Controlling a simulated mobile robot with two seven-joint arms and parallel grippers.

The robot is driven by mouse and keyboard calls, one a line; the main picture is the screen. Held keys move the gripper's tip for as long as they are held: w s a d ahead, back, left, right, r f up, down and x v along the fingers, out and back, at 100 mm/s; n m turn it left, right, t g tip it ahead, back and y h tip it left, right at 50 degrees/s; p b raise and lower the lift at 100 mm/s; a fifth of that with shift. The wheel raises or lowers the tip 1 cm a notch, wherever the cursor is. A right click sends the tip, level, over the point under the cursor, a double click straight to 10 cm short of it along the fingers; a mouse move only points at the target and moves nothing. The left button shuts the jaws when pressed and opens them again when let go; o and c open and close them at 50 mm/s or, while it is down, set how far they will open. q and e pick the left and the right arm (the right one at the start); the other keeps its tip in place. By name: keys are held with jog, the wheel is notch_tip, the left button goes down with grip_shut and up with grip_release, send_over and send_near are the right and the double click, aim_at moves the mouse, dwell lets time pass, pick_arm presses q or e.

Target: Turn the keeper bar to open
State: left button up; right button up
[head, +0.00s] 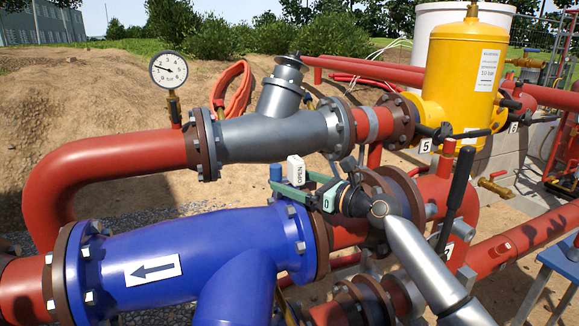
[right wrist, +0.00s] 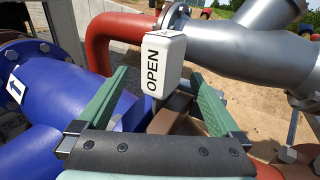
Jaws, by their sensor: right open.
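A white block marked OPEN (head: 297,171), which seems to be the keeper bar or its end, stands upright above the pipe flange between the blue and red fittings. It also shows in the right wrist view (right wrist: 164,62). My right gripper (head: 290,180) reaches in from the lower right with its green fingers spread. In the right wrist view one finger is on each side of the block (right wrist: 160,76), with a gap on both sides. Part of the block's lower end and its mount are hidden. My left gripper is not in view.
A blue strainer body (head: 215,245) with a white arrow label lies at lower left. A grey valve body (head: 270,135) runs behind, with a pressure gauge (head: 168,70) to its left. A yellow vessel (head: 465,70) and a black lever (head: 457,195) stand at right.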

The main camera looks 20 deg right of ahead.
aim_at(304, 181)
jog(key=v, duration=0.1)
jog(key=p+v, duration=0.1)
jog(key=v, duration=0.2)
jog(key=shift+s+d+r+p, duration=0.15)
jog(key=shift+r+p, duration=0.15)
jog(key=shift+p, duration=0.05)
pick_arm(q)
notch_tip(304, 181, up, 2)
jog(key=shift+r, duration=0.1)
pick_arm(e)
jog(key=shift+s+d+f, duration=0.1)
jog(key=shift+s+d, duration=0.15)
jog(key=shift+s, duration=0.05)
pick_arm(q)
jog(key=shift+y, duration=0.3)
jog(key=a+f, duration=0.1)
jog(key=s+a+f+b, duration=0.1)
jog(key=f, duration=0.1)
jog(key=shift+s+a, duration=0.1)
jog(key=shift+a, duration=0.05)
pick_arm(e)
jog(key=v, duration=1.1)
jog(key=shift+s, duration=0.4)
